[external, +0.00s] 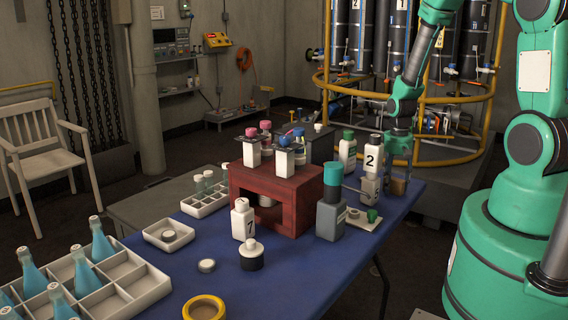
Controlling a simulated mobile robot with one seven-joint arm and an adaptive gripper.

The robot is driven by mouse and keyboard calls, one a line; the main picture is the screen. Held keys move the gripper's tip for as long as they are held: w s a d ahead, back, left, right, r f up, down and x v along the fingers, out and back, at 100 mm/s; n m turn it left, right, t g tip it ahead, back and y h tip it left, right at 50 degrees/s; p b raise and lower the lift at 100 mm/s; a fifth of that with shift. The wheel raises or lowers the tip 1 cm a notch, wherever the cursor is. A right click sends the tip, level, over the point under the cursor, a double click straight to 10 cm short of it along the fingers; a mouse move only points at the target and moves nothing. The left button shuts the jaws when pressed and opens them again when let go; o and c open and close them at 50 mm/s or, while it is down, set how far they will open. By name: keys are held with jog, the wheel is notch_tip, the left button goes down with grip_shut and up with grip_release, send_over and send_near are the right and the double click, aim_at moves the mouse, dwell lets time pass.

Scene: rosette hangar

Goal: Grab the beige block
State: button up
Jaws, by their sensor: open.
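A small tan-brown piece (398,187) stands near the far right edge of the blue table, and it is the only thing there close to beige. It is small and partly shaded, so I cannot tell for sure that it is the beige block. My gripper (397,167) points down at that far right end, just above or around the piece. Its jaws are open, but the fingers are small and partly hidden behind the white bottle marked 2 (373,158). I cannot tell whether they touch the piece.
White bottles, a grey bottle with a teal cap (331,218) and a small white tray (357,222) crowd the near left of my gripper. A dark red stand (300,190) fills the table's middle. A yellow tape roll (204,308) lies in front. The near right of the table is clear.

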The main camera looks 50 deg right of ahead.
jog(key=shift+c, duration=0.3)
jog(key=c, duration=1.2)
jog(key=shift+r, duration=0.15)
jog(key=shift+r, duration=0.4)
jog(key=r+p, duration=0.1)
jog(key=r, duration=0.2)
jog(key=shift+s+a+p, duration=0.15)
jog(key=shift+s+p, duration=0.05)
jog(key=shift+p, duration=0.15)
jog(key=s+a+p, duration=0.1)
jog(key=s+a, duration=0.2)
jog(key=s, duration=0.1)
jog(key=s+a, duration=0.3)
jog(key=s, duration=0.1)
jog(key=s+a+r+p, duration=0.1)
jog(key=s+a, duration=0.2)
jog(key=s, duration=0.1)
jog(key=shift+s+p, duration=0.3)
jog(key=shift+s, duration=0.1)
